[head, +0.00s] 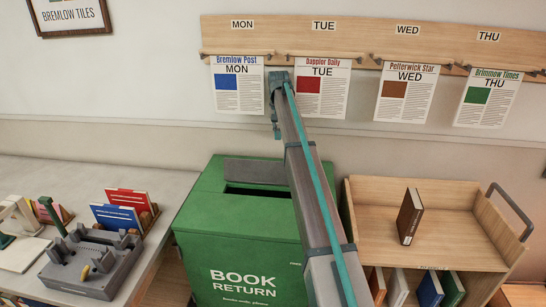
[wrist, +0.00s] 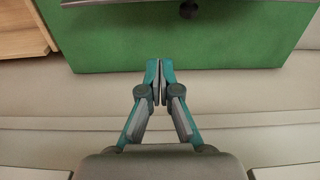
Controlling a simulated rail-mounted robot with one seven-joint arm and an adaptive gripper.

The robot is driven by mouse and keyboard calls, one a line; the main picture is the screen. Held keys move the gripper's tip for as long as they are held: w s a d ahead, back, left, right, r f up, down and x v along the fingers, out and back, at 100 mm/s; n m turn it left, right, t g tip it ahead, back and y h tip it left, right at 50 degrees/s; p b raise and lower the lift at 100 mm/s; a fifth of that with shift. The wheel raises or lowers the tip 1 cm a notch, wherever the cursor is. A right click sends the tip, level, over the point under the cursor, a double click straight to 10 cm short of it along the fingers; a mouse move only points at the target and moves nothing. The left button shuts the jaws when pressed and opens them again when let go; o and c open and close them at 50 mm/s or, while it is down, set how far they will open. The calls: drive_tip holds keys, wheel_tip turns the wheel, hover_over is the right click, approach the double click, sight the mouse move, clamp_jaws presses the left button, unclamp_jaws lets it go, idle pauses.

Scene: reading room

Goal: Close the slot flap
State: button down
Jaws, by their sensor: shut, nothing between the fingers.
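The green book return box (head: 240,240) stands between the counter and the wooden cart. Its grey slot flap (head: 255,171) is raised at the back of the dark slot (head: 258,190), so the slot is open. My gripper (head: 276,132) is above the rear of the box, near the wall, apart from the flap. In the wrist view my gripper (wrist: 160,68) is shut and empty, its tips over the box's green edge (wrist: 120,50).
Newspapers hang on a wall rack (head: 370,40) close around my arm. The wooden cart (head: 435,220) with books stands right of the box. The counter (head: 80,180) at left holds a grey organizer (head: 90,260) and book stands. My arm hides the box's right part.

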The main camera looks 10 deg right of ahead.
sight(266, 171)
wheel_tip(266, 171, down, 10)
drive_tip(key=p, duration=0.3)
drive_tip(key=shift+d+r+p, duration=0.1)
drive_tip(key=shift+p, duration=0.2)
drive_tip(key=s, duration=0.1)
drive_tip(key=s+p, duration=0.1)
drive_tip(key=s+a+r, duration=0.1)
drive_tip(key=shift+s+a+r+p, duration=0.1)
drive_tip(key=shift+s+p, duration=0.1)
drive_tip(key=shift+p, duration=0.15)
